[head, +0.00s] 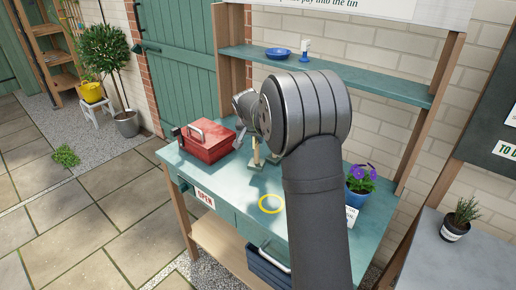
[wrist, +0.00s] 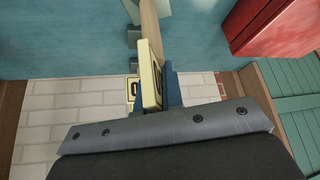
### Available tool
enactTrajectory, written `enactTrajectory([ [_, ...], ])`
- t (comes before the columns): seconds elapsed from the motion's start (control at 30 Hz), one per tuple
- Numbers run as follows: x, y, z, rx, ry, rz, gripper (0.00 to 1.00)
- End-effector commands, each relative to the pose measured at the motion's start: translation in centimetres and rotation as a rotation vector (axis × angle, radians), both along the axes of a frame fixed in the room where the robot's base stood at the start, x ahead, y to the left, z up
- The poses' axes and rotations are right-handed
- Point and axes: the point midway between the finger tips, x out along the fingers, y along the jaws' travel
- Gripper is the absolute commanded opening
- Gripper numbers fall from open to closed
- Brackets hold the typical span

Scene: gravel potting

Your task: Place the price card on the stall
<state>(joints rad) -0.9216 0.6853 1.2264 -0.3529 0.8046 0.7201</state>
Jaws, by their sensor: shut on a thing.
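In the head view my arm covers most of the gripper and the card. The stall (head: 238,192) is a teal table. A flat yellow ring (head: 271,204) lies on its top, in front of and apart from the gripper.
A red metal box (head: 206,142) stands on the stall's left; it also shows in the wrist view (wrist: 265,25). A blue pot with purple flowers (head: 357,194) and a white card (head: 351,215) stand right. Behind is a shelf (head: 380,83).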

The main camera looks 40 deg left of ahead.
Motion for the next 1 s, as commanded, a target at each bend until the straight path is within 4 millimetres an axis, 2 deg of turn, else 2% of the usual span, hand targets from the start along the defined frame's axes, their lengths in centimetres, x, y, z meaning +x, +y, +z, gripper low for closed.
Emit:
enactTrajectory([
  [0.13, 0.0, 0.1, -1.1, -0.001, 0.001, 0.000, 0.00],
  [0.33, 0.0, 0.1, -3.9, 0.000, 0.001, 0.000, 0.00],
  [0.7, 0.0, 0.1, -4.3, 0.001, -0.001, 0.000, 0.00],
  [0.73, 0.0, 0.1, -4.3, 0.001, 0.000, 0.000, 0.13],
  [0.8, 0.0, 0.1, -4.3, 0.001, 0.000, 0.000, 0.27],
  [1.0, 0.0, 0.1, -4.3, 0.001, 0.000, 0.000, 0.29],
])
